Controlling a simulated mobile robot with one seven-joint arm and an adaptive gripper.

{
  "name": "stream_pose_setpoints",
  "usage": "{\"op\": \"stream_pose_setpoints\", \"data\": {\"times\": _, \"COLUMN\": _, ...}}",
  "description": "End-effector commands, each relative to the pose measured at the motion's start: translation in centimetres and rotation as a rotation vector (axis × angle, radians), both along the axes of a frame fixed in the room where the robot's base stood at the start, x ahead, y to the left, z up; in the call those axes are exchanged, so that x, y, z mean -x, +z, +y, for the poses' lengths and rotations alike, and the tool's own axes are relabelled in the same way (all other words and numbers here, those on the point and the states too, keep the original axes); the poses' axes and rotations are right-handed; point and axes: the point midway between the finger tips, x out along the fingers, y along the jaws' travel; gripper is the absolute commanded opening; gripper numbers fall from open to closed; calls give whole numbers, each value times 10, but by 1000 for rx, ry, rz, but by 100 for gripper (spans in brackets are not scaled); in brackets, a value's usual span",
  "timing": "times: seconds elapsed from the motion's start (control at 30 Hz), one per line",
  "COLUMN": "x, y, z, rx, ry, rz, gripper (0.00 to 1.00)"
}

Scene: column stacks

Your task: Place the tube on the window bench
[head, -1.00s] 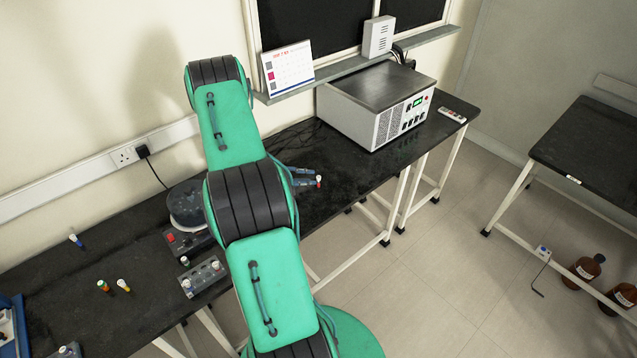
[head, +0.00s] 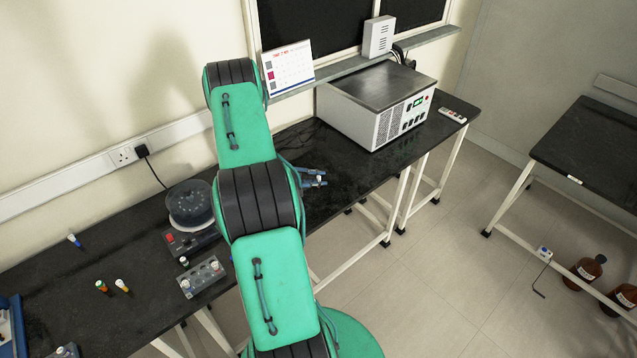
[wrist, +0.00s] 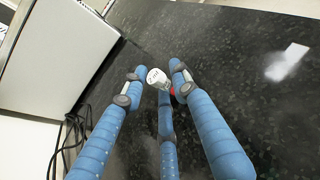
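My gripper (head: 317,178) is low over the black bench (head: 345,168) that runs along the wall under the window. In the wrist view its blue fingers (wrist: 157,80) are spread around a white-capped tube (wrist: 157,76), with gaps showing at the sides. A bit of red shows beside the cap. The tube's lower part is hidden by the fingers, so I cannot tell how its base meets the bench. In the head view only a small white spot of the cap shows among the fingers.
A large grey-white instrument box (head: 377,105) stands right of my gripper. A calendar (head: 288,66) stands on the sill. A round-topped device (head: 190,205), a grey tube rack (head: 202,277) and several loose tubes are at left. Another black bench (head: 590,150) stands at right.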

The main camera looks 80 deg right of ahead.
Motion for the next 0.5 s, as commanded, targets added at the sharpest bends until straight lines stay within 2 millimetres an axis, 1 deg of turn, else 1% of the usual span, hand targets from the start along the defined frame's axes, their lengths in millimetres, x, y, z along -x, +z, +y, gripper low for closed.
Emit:
{"op": "stream_pose_setpoints", "data": {"times": 0.27, "x": 0, "y": 0, "z": 0, "rx": 0, "ry": 0, "rz": 0, "gripper": 28}}
{"op": "stream_pose_setpoints", "data": {"times": 0.3, "x": 0, "y": 0, "z": 0, "rx": 0, "ry": 0, "rz": 0, "gripper": 20}}
{"op": "stream_pose_setpoints", "data": {"times": 0.37, "x": 0, "y": 0, "z": 0, "rx": 0, "ry": 0, "rz": 0, "gripper": 13}}
{"op": "stream_pose_setpoints", "data": {"times": 0.5, "x": 0, "y": 0, "z": 0, "rx": 0, "ry": 0, "rz": 0, "gripper": 12}}
